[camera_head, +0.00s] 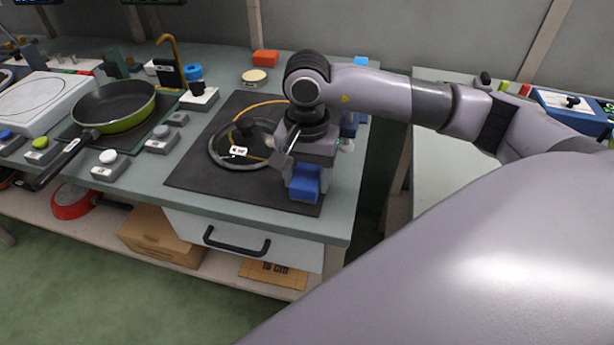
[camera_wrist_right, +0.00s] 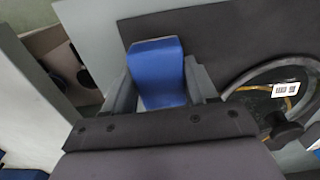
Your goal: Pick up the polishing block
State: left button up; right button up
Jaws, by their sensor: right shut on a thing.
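A blue block (camera_head: 304,183), which I take to be the polishing block, is at the front right part of the dark mat (camera_head: 195,167) on the bench. In the right wrist view the block (camera_wrist_right: 158,72) sits between the two grey fingers. My right gripper (camera_head: 303,172) is above the front right of the mat, pointing down, and is shut on the block. I cannot tell whether the block still touches the mat. My left gripper is not in view.
A round glass lid (camera_head: 225,150) lies on the mat just left of my right gripper. A green frying pan (camera_head: 115,108) stands on the left, its handle toward the front edge. Button boxes (camera_head: 110,168) line the front left. A drawer with a black handle (camera_head: 236,243) is below.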

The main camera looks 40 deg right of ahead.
aim_at(307, 175)
notch_tip(307, 175, up, 20)
jog(key=p, duration=0.2)
dwell(0.4)
